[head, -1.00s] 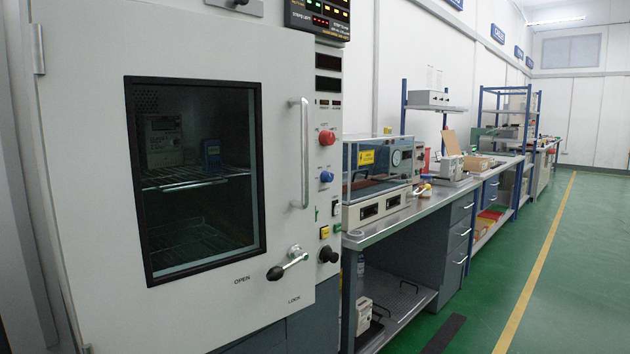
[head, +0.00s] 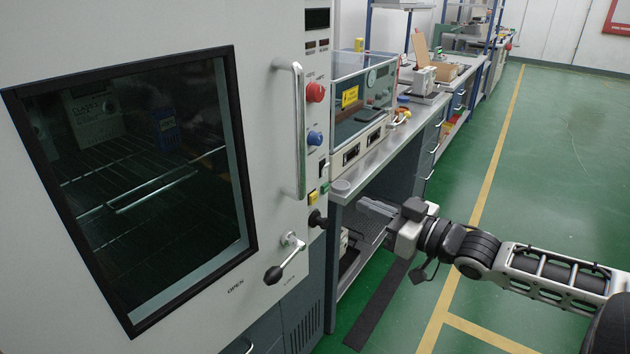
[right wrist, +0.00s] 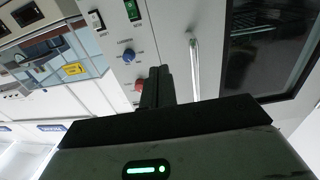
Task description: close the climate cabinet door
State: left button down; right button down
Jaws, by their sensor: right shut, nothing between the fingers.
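The white climate cabinet door (head: 262,130) fills the left of the head view, with a dark window (head: 150,180) in it. It looks flush or nearly flush with the front; I cannot tell whether a small gap is left. Its vertical bar handle (head: 300,130) is free, and shows in the right wrist view (right wrist: 194,62). The latch lever (head: 287,262) points down-left, between the OPEN and LOCK labels. My right gripper (head: 368,207) is shut and empty, right of the door's lower edge and apart from handle and lever. Its fingers (right wrist: 157,84) show in the wrist view. My left gripper is out of view.
The control panel beside the door carries a red knob (head: 315,92), a blue knob (head: 315,138) and a black knob (head: 317,218). A bench with a glass-fronted instrument (head: 362,95) stands behind my right gripper. The green floor (head: 560,150) at right is clear.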

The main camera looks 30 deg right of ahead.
pick_arm(q)
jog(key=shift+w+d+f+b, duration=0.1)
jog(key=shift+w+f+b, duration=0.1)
jog(key=shift+b, duration=0.25)
pick_arm(e)
jog(key=x, duration=1.3)
jog(key=shift+w, duration=0.2)
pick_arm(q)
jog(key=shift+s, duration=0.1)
